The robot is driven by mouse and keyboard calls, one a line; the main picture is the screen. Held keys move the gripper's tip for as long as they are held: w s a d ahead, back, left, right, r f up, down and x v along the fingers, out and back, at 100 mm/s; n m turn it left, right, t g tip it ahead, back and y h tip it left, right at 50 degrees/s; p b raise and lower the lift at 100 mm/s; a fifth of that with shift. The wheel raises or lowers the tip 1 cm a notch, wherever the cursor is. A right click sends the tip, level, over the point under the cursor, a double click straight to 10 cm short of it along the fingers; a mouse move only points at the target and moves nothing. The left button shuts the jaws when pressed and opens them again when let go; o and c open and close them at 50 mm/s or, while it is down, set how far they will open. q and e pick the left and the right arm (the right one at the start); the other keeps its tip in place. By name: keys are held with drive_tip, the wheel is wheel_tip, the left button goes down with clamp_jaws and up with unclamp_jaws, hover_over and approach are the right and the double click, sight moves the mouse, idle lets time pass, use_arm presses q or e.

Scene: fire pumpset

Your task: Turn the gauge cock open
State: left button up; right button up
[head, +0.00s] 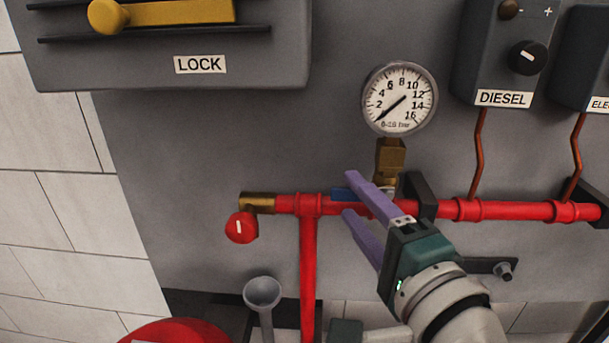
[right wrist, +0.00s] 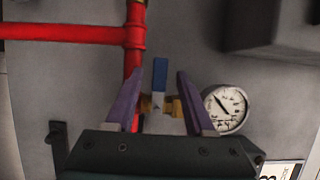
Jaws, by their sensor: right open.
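The gauge cock has a brass body (head: 389,160) under the round pressure gauge (head: 399,99). Its blue lever (head: 342,193) points left along the red pipe, partly hidden behind my right gripper's upper finger. My right gripper (head: 350,195) is open, with its purple fingers above and below the lever. In the right wrist view, the blue lever (right wrist: 159,75) stands between the two open fingers (right wrist: 159,80), with visible gaps on both sides. Contact is not visible. The gauge needle points lower left, near the low end of the scale. My left gripper is out of view.
The red pipe (head: 520,209) runs across behind the gripper, with a brass elbow and red cap (head: 241,227) at its left end. A grey funnel (head: 262,293) stands below left. The DIESEL box (head: 500,60) is upper right; the LOCK panel (head: 130,66) is upper left.

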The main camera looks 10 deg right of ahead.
drive_tip(key=shift+w, duration=0.25)
clamp_jaws()
idle(0.3)
idle(0.9)
